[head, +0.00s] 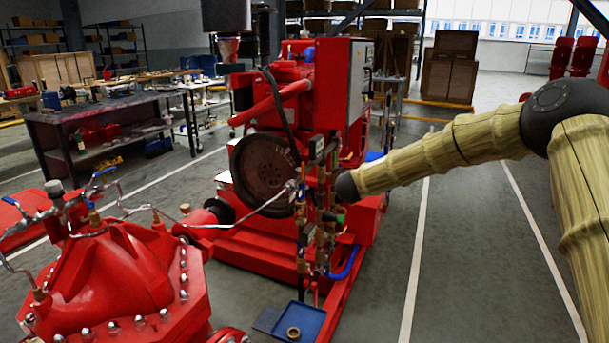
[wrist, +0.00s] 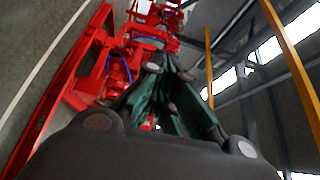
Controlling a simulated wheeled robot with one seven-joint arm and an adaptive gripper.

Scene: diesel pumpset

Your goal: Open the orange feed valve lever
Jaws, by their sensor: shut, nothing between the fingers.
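A column of small brass and dark valves and pipes (head: 322,225) stands at the front of the red pumpset. I cannot pick out the orange feed valve lever for certain among them. My gripper (head: 340,212) is at the end of my arm, in front of this column, small and partly lost against it. In the wrist view my gripper (wrist: 168,68) has dark and green fingers that come together toward the red machine, with nothing held. Its fingers hide part of the pipework behind, and I cannot tell whether they touch anything.
The red pumpset (head: 345,85) carries a large dark flywheel (head: 262,172). A red pump casing (head: 110,275) with thin bent pipes stands at lower left. A blue tray (head: 310,322) lies near the base. A workbench (head: 100,125) stands behind left. Floor at right is clear.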

